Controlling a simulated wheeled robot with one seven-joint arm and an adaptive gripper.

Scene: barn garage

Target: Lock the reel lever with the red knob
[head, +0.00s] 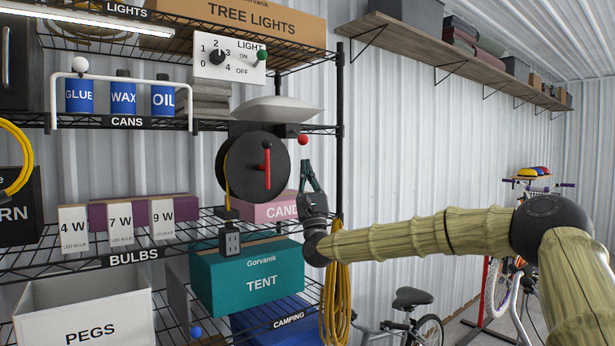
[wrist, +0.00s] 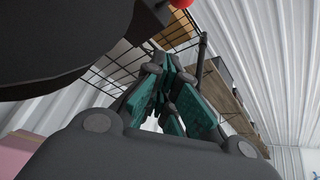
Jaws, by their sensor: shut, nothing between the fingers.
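The black cord reel (head: 240,170) hangs under the middle shelf, with an upright red bar (head: 267,165) on its face. A red knob (head: 303,140) sits just right of the reel near the shelf edge. The knob's stalk is hard to make out. The knob also shows at the top edge of the wrist view (wrist: 181,3), partly cut off. My gripper (head: 307,164) points up, just below the knob and right of the reel, apart from both. Its teal-padded fingers (wrist: 165,75) are shut and empty. The dark reel fills the upper left of the wrist view.
A pink box (head: 266,210) and a teal tent box (head: 250,268) stand below the reel. A black shelf post (head: 339,120) rises right of my gripper. A yellow hose coil (head: 337,295) hangs beneath my wrist. A green-knobbed light switch (head: 261,54) is above.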

